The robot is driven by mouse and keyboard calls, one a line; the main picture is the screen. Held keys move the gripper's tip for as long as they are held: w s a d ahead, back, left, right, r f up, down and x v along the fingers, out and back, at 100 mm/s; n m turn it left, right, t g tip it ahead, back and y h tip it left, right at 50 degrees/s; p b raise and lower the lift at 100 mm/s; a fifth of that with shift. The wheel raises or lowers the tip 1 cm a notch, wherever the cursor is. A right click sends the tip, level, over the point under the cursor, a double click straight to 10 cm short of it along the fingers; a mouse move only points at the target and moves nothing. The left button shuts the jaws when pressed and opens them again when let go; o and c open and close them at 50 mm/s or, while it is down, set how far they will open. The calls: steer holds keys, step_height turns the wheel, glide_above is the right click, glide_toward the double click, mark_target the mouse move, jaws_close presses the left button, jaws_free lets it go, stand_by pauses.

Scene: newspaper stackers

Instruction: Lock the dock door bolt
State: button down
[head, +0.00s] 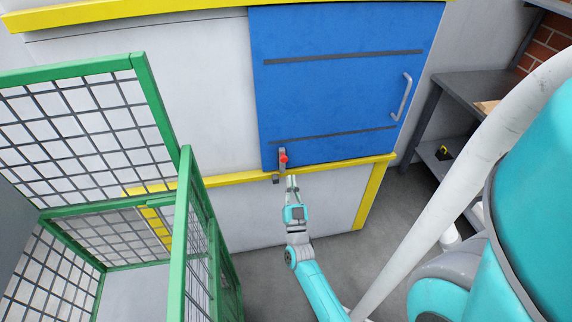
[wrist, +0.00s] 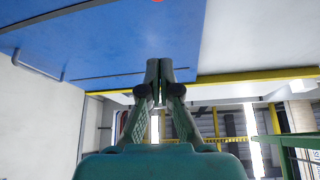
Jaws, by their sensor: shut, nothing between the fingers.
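The blue dock door (head: 340,85) fills its frame in the white wall and looks closed. The bolt (head: 282,153), a small upright grey piece with a red knob (head: 283,159), sits at the door's lower left corner. A small grey bracket (head: 276,178) shows just below it at the yellow sill. Whether the bolt reaches into the bracket I cannot tell. My gripper (head: 292,179) is shut and empty, just below and slightly right of the knob, apparently apart from it. In the wrist view my fingertips (wrist: 159,66) are together, and the red knob (wrist: 158,1) is cut by the top edge.
A green mesh cage cart (head: 185,200) stands close on the left. A yellow sill (head: 335,165) runs under the door. A dark workbench (head: 465,90) stands at the right. A grey handle (head: 402,98) is on the door's right side.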

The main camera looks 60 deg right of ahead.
step_height(320, 180, up, 5)
glide_above(286, 161)
steer(key=s+a, duration=0.2)
steer(key=shift+w+d+f, duration=0.1)
steer(key=shift+w+f, duration=0.15)
steer(key=shift+f, duration=0.8)
steer(key=shift+w+d+f, duration=0.1)
steer(key=shift+w+f, duration=0.15)
steer(key=shift+f, duration=0.75)
steer(key=shift+f, duration=2.45)
